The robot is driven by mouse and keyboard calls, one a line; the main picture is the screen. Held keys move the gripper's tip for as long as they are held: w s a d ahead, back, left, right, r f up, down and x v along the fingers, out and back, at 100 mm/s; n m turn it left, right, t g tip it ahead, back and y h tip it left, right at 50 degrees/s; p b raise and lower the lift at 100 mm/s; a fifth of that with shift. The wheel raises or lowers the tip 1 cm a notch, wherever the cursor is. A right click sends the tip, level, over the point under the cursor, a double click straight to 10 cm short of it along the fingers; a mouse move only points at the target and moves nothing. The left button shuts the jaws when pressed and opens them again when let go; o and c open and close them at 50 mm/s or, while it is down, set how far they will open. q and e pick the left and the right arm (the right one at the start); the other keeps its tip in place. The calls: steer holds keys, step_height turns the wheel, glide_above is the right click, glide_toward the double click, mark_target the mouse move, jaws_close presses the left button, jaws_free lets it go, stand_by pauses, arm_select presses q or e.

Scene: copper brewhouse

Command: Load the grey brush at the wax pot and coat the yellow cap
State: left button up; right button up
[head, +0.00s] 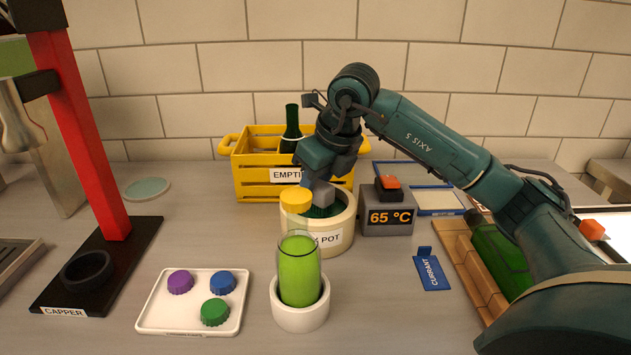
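The yellow cap (296,199) appears on the clear neck of a bottle of bright green liquid (299,272), upright in a white round holder (300,317). The cream wax pot (343,238) stands behind it, with dark green wax inside; the bottle hides part of its label. My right gripper (318,186) is over the pot, pointing down, and appears shut on the grey brush (325,193). The brush's grey body shows just right of the yellow cap; its lower end is hard to make out against the wax. My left gripper is not in view.
A white tray (151,318) with purple, blue and green caps lies front left. The capper (105,215) stands farther left. A yellow crate (245,166) is behind the pot. A 65 °C heater box (386,214) and a currant tag (432,270) are right. A green bottle (497,255) lies in a wooden rack.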

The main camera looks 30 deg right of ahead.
stand_by(0.4)
step_height(320, 180, up, 7)
steer(key=p, duration=0.5)
steer(key=shift+p, duration=0.4)
steer(key=shift+f, duration=0.1)
